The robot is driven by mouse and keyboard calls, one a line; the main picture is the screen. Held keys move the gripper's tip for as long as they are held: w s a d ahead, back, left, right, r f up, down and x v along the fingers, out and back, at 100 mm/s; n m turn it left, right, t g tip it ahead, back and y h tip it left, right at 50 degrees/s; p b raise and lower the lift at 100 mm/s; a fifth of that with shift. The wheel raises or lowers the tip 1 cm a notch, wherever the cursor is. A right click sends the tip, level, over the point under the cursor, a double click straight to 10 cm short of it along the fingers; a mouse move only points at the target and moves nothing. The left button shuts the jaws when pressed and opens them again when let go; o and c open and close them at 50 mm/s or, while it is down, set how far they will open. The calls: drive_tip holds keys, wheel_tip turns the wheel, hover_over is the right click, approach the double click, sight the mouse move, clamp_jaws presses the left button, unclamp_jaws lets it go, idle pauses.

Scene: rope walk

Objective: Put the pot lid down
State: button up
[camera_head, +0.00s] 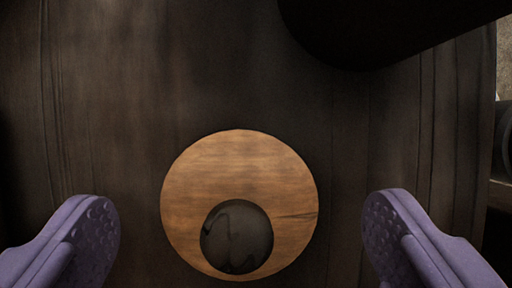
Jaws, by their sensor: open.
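The pot lid (220,165) is a round, light wooden disc with a dark round knob (237,237) on it, toward the bottom of the picture. It lies on a dark wooden surface (140,150). My gripper (241,228) is open, with one purple finger to the left of the lid and one to the right. Clear gaps show between both fingers and the lid, and nothing is held. The height of the fingers above the surface is hard to tell.
A large dark object (370,30), in shadow, reaches in from the top right. The wooden surface ends near the right edge, with a dark rounded thing (505,140) beyond it. The surface left of the lid is clear.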

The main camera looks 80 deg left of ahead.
drive_tip(key=shift+x, duration=0.85)
drive_tip(key=shift+w, duration=0.1)
drive_tip(key=c, duration=1.1)
drive_tip(key=shift+r, duration=0.15)
